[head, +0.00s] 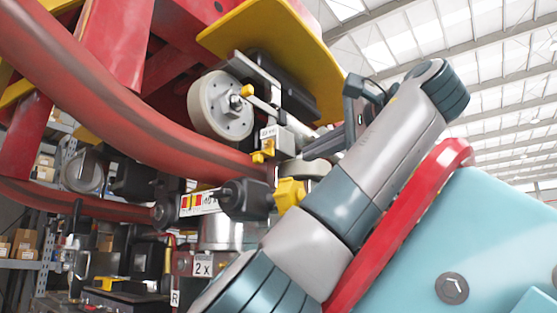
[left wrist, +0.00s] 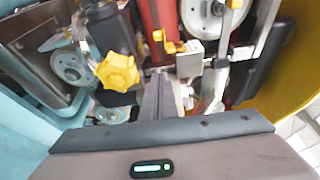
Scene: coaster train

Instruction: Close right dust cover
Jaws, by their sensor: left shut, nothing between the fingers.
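No part in view can be clearly told as the right dust cover. My left gripper (head: 322,147) is shut and empty, beside the coaster train's wheel assembly. Its fingers (left wrist: 160,98) also show in the left wrist view, pressed together and pointing into the mechanism. A yellow knob (head: 289,193) on a dark cylinder sits left of and below the fingers; it also shows in the left wrist view (left wrist: 117,70). A small yellow latch-like part (head: 263,152) is near a metal block, beyond the fingertips in the left wrist view (left wrist: 167,42). My right gripper is not in view.
A grey wheel (head: 220,104) sits under a yellow panel (head: 275,45). A curved red rail (head: 120,100) crosses the left. A light blue body with a red edge (head: 400,225) fills the lower right, close to my arm. Shelves with boxes (head: 25,245) stand behind.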

